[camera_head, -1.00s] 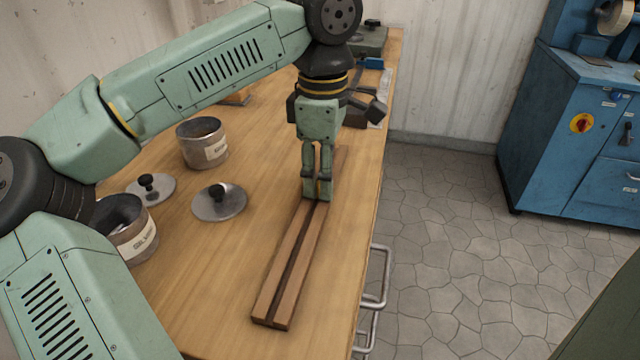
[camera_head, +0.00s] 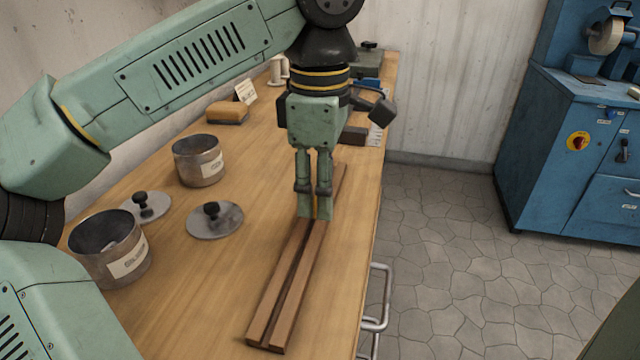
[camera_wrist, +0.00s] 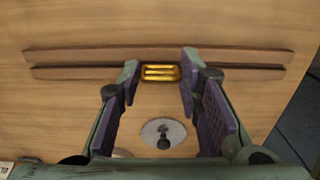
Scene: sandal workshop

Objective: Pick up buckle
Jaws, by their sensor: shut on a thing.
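A small gold buckle (camera_wrist: 160,73) with slots sits between the fingertips of my gripper (camera_wrist: 160,70) in the wrist view. Both fingertips meet its ends, so the gripper is shut on it. In the head view my gripper (camera_head: 315,214) points straight down at the two brown wooden strips (camera_head: 290,285), with only a thin yellow sliver of the buckle (camera_head: 316,207) showing between the fingers. The buckle is over the narrow gap between the strips. I cannot tell whether it still touches them.
Two metal cans (camera_head: 199,160) (camera_head: 110,250) and two round lids with black knobs (camera_head: 214,220) (camera_head: 147,206) stand left of the strips. A brown block (camera_head: 227,113) and other items are farther back. The wooden table's right edge is close to the strips.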

